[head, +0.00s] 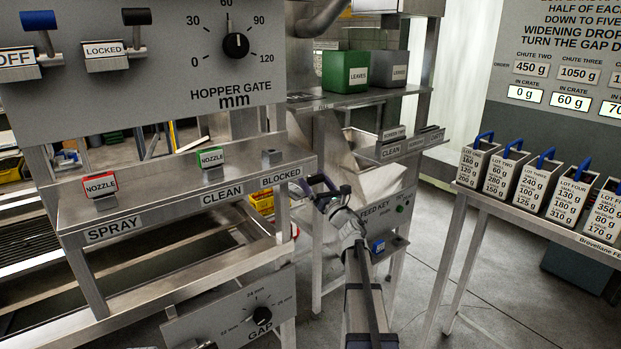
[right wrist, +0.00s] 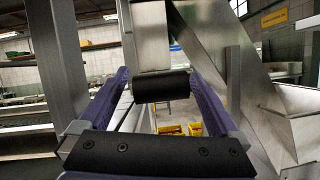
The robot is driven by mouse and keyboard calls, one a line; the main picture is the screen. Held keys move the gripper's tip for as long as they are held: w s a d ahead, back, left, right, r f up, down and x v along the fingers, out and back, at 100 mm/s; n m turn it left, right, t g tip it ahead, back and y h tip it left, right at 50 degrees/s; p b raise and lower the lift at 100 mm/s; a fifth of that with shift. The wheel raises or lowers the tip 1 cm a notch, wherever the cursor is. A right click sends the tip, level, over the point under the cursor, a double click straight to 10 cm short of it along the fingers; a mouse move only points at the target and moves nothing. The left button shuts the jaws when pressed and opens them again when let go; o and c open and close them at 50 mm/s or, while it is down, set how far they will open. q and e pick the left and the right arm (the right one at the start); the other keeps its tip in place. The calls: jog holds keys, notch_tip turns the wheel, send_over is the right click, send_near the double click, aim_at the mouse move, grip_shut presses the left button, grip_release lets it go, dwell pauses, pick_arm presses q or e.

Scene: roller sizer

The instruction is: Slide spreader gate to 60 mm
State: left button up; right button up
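The hopper gate dial (head: 236,44), marked 0 to 120 mm, is on the grey panel at the top; its pointer is too small to read surely. My right gripper (head: 318,188) reaches past the steel shelf's right end in the head view. In the right wrist view its purple fingers (right wrist: 160,78) stand wide apart. A black cylindrical handle (right wrist: 161,85) on a steel plate (right wrist: 150,35) shows between or just beyond the fingertips. I cannot tell whether they touch it. No part is clearly labelled as the spreader gate. My left gripper is not in view.
The steel shelf (head: 190,200) carries red and green nozzle blocks. A feed key panel (head: 385,212) is close to my right arm. Labelled weights with blue handles stand on a right-hand table (head: 560,232). A steel chute (right wrist: 225,60) slopes close beside the right finger.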

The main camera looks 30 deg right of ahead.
aim_at(305, 174)
jog(key=b+v, duration=0.3)
jog(key=v, duration=0.4)
jog(key=shift+s+f, duration=0.2)
jog(key=shift+s, duration=0.15)
jog(key=p+x, duration=0.3)
jog(key=x, duration=0.5)
jog(key=shift+w+d+r, duration=0.1)
jog(key=shift+w+r, duration=0.1)
jog(key=shift+w, duration=0.05)
jog(key=shift+w+f, duration=0.2)
jog(key=shift+w, duration=0.75)
jog(key=shift+w+a, duration=0.2)
jog(key=shift+w, duration=0.2)
